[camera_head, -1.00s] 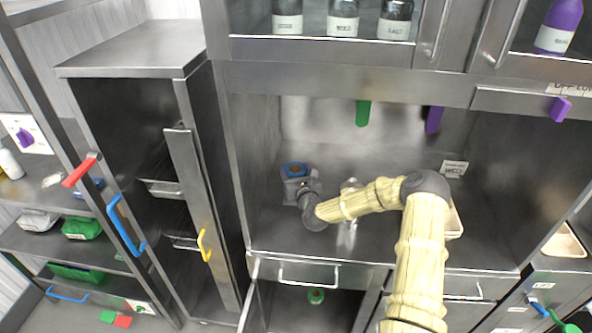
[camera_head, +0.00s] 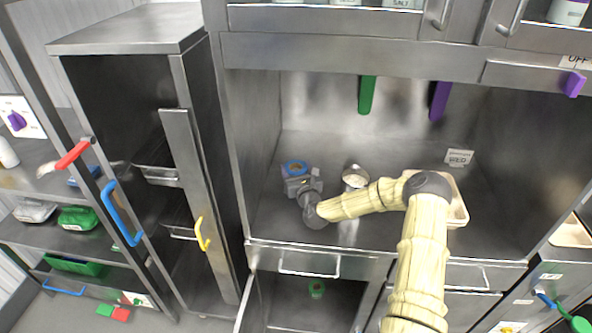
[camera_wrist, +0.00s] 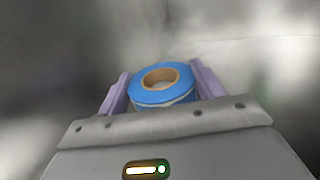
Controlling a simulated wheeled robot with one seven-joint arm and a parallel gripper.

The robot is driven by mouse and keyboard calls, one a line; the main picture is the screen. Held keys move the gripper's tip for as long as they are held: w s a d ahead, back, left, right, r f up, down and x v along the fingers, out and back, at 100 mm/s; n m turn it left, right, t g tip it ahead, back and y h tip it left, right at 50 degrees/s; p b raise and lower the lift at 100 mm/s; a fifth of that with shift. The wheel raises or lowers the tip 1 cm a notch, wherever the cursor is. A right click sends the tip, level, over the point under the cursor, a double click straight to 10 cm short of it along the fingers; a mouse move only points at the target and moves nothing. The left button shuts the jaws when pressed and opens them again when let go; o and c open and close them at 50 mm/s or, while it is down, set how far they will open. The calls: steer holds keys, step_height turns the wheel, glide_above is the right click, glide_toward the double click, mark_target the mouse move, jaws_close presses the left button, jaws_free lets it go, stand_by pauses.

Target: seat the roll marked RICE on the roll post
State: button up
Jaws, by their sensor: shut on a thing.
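The roll is blue with a tan cardboard core; in the wrist view the roll (camera_wrist: 160,88) sits between the two lilac fingers of my gripper (camera_wrist: 161,92), which is shut on it. Its top and core face up toward the wrist camera; no RICE mark can be read. In the head view the roll (camera_head: 294,168) shows at the tip of my gripper (camera_head: 296,182), at the left of the steel counter bay. I cannot tell whether it touches the counter. I cannot make out the roll post; it may be hidden.
A metal cup (camera_head: 355,177) with pale contents stands just right of my gripper. A pale tray (camera_head: 458,205) and a WEED-like label card (camera_head: 459,157) are further right, partly behind my arm. Green (camera_head: 367,95) and purple (camera_head: 440,100) handles hang above. Counter at the back is clear.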

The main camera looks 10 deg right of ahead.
steer(key=shift+f+b, duration=1.1)
steer(key=shift+f, duration=0.2)
steer(key=o, duration=1.1)
steer(key=shift+s, duration=0.1)
steer(key=s+b, duration=0.1)
steer(key=s, duration=0.4)
steer(key=s+d+b, duration=0.1)
steer(key=s, duration=0.5)
steer(key=s+b, duration=0.1)
steer(key=s, duration=0.5)
steer(key=shift+d, duration=0.15)
